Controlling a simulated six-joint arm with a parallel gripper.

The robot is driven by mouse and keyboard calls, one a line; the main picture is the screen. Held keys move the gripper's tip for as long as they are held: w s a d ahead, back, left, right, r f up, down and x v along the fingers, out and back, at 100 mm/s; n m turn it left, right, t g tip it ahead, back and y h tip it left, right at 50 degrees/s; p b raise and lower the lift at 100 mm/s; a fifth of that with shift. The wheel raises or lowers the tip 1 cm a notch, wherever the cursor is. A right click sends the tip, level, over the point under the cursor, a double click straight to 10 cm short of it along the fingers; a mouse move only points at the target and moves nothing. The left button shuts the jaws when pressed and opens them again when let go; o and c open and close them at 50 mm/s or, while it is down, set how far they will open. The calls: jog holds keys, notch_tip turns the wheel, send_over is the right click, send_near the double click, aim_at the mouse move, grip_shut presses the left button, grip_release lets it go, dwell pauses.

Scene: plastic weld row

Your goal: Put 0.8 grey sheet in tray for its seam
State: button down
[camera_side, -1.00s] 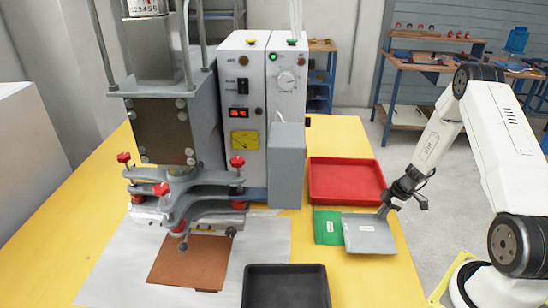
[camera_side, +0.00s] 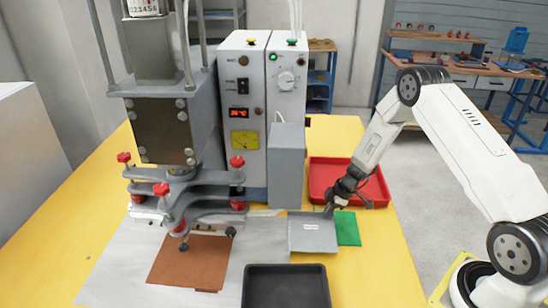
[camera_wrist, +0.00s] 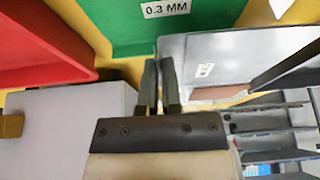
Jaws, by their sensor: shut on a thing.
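My gripper (camera_side: 332,208) is shut on the back right edge of a grey sheet (camera_side: 313,243) with a small white label, too small to read. In the wrist view, my gripper's fingers (camera_wrist: 160,85) are close together beside the grey sheet (camera_wrist: 190,50). In the side view, the sheet lies left of and partly over the yellow table beside a green sheet (camera_side: 348,230); I cannot tell how high it is. A black tray (camera_side: 286,270) stands just in front of it, looking empty. A red tray (camera_side: 320,180) stands behind it, also looking empty.
The green sheet's label reads 0.3 MM in the wrist view (camera_wrist: 135,25). A welding machine (camera_side: 170,120) with red-knobbed clamps stands at left, over a brown sheet (camera_side: 187,262) on a pale mat (camera_side: 120,265). A grey box (camera_side: 287,165) stands close behind the held sheet. The front right table is clear.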

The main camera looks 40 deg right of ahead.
send_over(284, 223)
jog(key=s+d, duration=0.1)
jog(key=shift+w+a, duration=0.4)
jog(key=shift+a, duration=0.05)
jog(key=shift+f, duration=1.75)
jog(key=c, duration=1.2)
grip_release()
jog(key=shift+f, duration=0.15)
jog(key=shift+c, duration=0.2)
jog(key=o, duration=0.4)
jog(key=shift+o, duration=0.2)
jog(key=shift+r, duration=0.2)
